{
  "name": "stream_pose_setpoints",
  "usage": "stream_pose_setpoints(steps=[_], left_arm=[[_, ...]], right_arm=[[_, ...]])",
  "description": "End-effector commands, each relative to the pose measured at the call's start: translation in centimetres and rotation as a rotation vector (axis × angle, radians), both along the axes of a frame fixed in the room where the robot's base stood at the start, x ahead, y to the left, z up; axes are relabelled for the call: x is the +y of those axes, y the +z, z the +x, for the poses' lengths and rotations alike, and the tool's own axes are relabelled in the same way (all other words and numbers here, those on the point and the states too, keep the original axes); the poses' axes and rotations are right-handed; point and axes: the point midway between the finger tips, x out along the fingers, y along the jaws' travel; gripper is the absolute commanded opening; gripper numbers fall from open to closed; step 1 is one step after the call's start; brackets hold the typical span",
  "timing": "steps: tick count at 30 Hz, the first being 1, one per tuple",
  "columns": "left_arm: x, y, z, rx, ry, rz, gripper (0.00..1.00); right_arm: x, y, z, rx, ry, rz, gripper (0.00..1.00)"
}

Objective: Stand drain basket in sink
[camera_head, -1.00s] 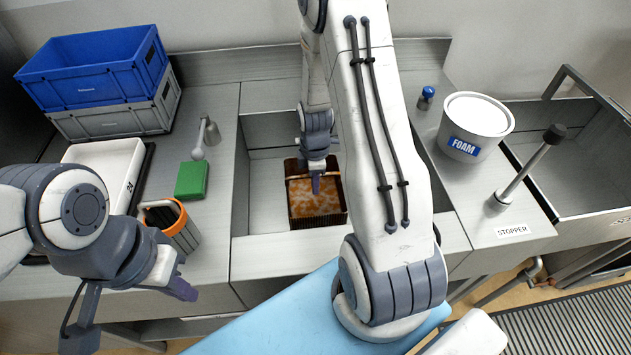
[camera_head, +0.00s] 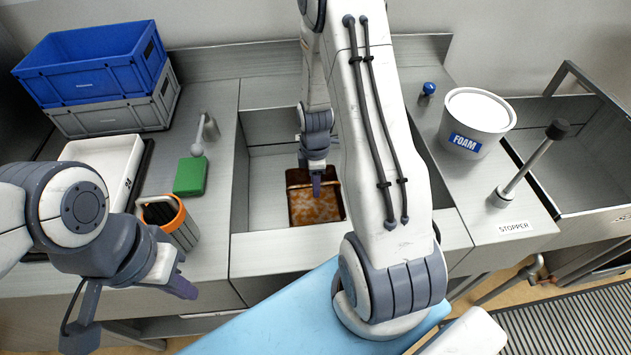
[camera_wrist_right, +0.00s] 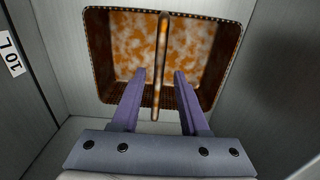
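The drain basket (camera_head: 316,208) is a brown, square basket with orange and white mottled contents. It is inside the sink (camera_head: 262,205); my right arm partly covers it, and I cannot tell whether its base sits flat. In the right wrist view the basket (camera_wrist_right: 112,60) shows its open top, with a bar handle (camera_wrist_right: 162,55) across the middle. My right gripper (camera_wrist_right: 160,76) is open, its fingers on either side of the handle with a gap on both sides. My left gripper (camera_head: 185,285) hangs over the counter's front edge, away from the basket; its finger opening is unclear.
An orange-rimmed container (camera_head: 172,222), a green block (camera_head: 190,176) and a white tray (camera_head: 100,160) stand left of the sink. Stacked blue (camera_head: 95,65) and grey crates are behind. A FOAM tub (camera_head: 478,122) and a stopper lever (camera_head: 528,165) stand to the right.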

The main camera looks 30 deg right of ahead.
Motion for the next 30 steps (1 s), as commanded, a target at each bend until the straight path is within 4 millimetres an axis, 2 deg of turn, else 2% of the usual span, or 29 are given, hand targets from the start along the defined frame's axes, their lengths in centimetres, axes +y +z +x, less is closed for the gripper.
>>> stream_pose_setpoints(steps=[5, 9, 11, 21, 25, 30], left_arm=[[0.0, 0.1, 0.0, 0.0, 0.0, 0.0, 0.0], [0.0, 1.2, 0.0, 0.0, 0.0, 0.0, 0.0], [0.0, 0.7, 0.0, 0.0, 0.0, 0.0, 0.0], [0.0, 0.4, 0.0, 0.0, 0.0, 0.0, 0.0], [0.0, 0.3, 0.0, 0.0, 0.0, 0.0, 0.0], [0.0, 0.3, 0.0, 0.0, 0.0, 0.0, 0.0]], right_arm=[[0.0, 0.2, 0.0, 0.0, 0.0, 0.0, 0.44], [0.0, 1.7, 0.0, -0.002, 0.0, -0.001, 0.44], [0.0, 2.3, 0.1, -0.005, 0.0, -0.001, 0.44], [0.0, 9.8, 0.2, -0.007, 0.0, -0.002, 0.44], [0.0, 11.7, 0.1, -0.004, 0.0, -0.002, 0.44], [0.0, 13.1, 0.1, -0.002, 0.0, -0.001, 0.44]])
